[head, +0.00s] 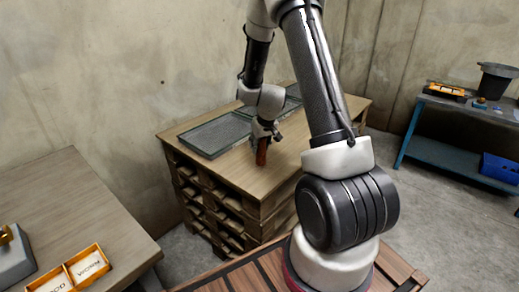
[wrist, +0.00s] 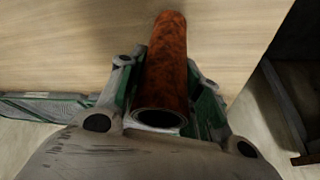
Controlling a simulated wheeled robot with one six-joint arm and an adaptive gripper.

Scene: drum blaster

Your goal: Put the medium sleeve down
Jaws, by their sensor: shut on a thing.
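The medium sleeve is a rusty brown hollow tube (wrist: 167,62), held between the green-padded fingers of my gripper (wrist: 165,100) in the wrist view. Its open near end faces the wrist camera. In the head view the sleeve (head: 262,152) points down from my gripper (head: 264,133), roughly upright, over the wooden top of the pallet stack (head: 285,152). Its lower end is at or very close to the wood; I cannot tell whether it touches. My gripper is shut on it.
A dark mesh-topped tray (head: 215,136) lies just left of the sleeve on the pallet top. Bare wood lies right and in front of the sleeve. A wooden table with orange labelled trays (head: 88,266) stands front left. A blue bench (head: 460,155) stands at right.

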